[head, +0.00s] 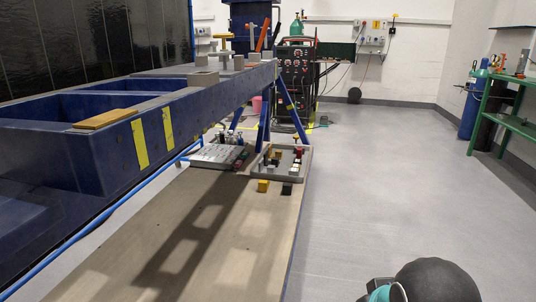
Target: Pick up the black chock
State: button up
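A small black block (287,188), which looks like the black chock, sits on the tan board (225,255) just in front of the grey tray. It is small in the picture, so its exact shape is hard to tell. A yellow block (263,186) stands just left of it, apart from it. Dark pieces also lie in the tray, too small to tell apart. My gripper is not in view; only a dark rounded part and a teal ring, probably of my arm, show at the bottom right.
The grey tray (308,164) holds several small black, white, red and yellow pieces. A light grey fixture (215,156) stands left of it. The blue slotted table (75,155) runs along the left. The front of the board is clear. Open floor (395,185) lies to the right.

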aim_at(287, 186)
jog(key=z, duration=0.8)
jog(key=i, duration=3.75)
jog(key=u, duration=3.8)
